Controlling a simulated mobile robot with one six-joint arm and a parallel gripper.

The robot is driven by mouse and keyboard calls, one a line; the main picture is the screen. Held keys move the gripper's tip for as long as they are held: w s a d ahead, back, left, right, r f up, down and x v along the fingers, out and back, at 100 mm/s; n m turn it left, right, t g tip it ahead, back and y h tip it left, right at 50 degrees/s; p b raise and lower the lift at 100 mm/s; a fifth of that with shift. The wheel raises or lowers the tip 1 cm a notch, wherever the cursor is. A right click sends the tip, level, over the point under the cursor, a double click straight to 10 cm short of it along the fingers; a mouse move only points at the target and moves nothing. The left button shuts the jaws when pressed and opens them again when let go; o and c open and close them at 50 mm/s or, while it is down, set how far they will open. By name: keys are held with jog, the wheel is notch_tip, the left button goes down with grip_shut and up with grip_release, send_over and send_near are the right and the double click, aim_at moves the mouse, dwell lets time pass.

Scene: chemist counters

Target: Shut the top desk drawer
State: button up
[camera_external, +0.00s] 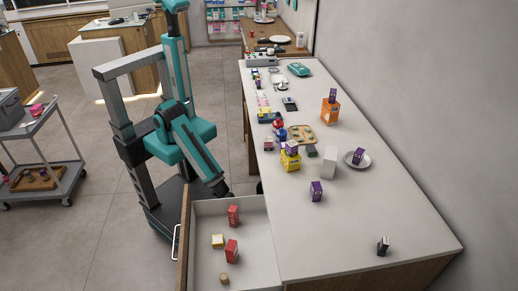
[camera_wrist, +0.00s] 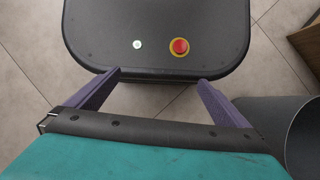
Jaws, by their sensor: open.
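The top desk drawer (camera_external: 208,208) is pulled open at the near left side of the white-topped desk (camera_external: 330,235). Its front panel faces left and carries a pale handle (camera_external: 175,243). Inside lie two red boxes, a yellow box and a small tan cylinder. My gripper shows in the wrist view (camera_wrist: 158,92), with two purple fingers spread apart and nothing between them. It points down over my own dark base and the floor. In the external view my arm hangs beyond the drawer's far end, and its fingers are mostly hidden there.
The desk top holds a yellow box (camera_external: 290,160), a white box (camera_external: 329,163), a plate (camera_external: 357,158) and several other small items. A trolley (camera_external: 40,160) stands at the left. The floor (camera_external: 110,235) left of the drawer is clear. A dark curved bin-like object (camera_wrist: 283,125) shows at right in the wrist view.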

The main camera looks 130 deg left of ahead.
jog(key=shift+d+r+n, duration=0.15)
jog(key=shift+r+n, duration=0.15)
jog(key=shift+n, duration=0.2)
jog(key=shift+c, duration=0.3)
